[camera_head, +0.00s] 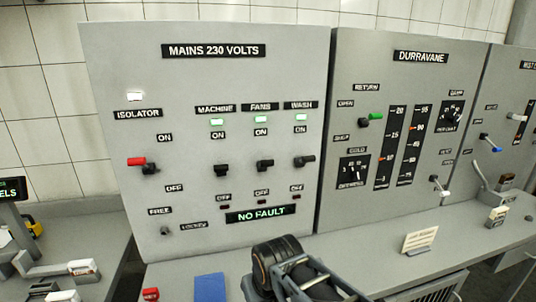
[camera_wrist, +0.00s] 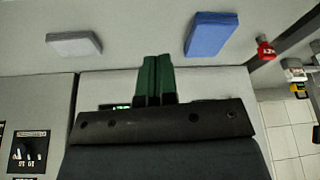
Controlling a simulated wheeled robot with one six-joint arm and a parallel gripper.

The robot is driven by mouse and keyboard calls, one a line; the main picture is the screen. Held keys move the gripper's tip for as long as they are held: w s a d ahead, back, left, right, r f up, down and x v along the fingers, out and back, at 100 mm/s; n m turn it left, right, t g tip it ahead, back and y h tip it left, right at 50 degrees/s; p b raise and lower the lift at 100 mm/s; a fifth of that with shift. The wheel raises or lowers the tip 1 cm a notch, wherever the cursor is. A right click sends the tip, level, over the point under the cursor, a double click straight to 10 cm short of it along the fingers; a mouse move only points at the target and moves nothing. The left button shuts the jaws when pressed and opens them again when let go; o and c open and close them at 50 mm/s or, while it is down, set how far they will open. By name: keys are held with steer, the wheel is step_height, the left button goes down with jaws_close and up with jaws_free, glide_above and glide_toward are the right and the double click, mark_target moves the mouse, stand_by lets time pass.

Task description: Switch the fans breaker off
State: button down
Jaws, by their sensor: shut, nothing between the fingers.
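The fans breaker (camera_head: 265,165) is a black lever on the grey mains panel (camera_head: 120,80), under the FANS label (camera_head: 260,106). A green lamp (camera_head: 261,119) above it is lit. ON is marked above the lever and OFF below; I cannot tell its exact tilt. The machine breaker (camera_head: 221,170) is to its left and the wash breaker (camera_head: 304,161) to its right. My gripper (camera_wrist: 152,78) shows green fingers, shut together and empty, in the wrist view. It touches no breaker that I can see. In the head view only my dark arm shows, below the panel.
A red-handled isolator (camera_head: 137,162) is at the panel's left. A display (camera_head: 261,214) reads NO FAULT. A blue block (camera_head: 209,287) and a red item (camera_head: 150,294) lie on the counter. The Durravane panel (camera_head: 345,80) stands to the right, with a small card (camera_head: 420,240) in front.

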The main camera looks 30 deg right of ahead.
steer(key=w+d+r+p, duration=0.2)
steer(key=w+r, duration=0.2)
steer(key=r, duration=0.3)
steer(key=w+d+r+m+p, duration=0.1)
steer(key=w+r+p, duration=0.15)
steer(key=r, duration=0.45)
steer(key=w+d+r+p, duration=0.1)
steer(key=w+d+r, duration=0.1)
steer(key=w+r, duration=0.35)
step_height(320, 180, up, 17)
steer(key=m+p, duration=0.1)
steer(key=p, duration=0.3)
glide_above(267, 161)
steer(key=s+a, duration=0.1)
steer(key=s, duration=0.4)
steer(key=shift+h, duration=0.4)
steer(key=x, duration=1.4)
steer(key=shift+s+a, duration=0.1)
steer(key=shift+s, duration=0.05)
steer(key=shift+f, duration=0.1)
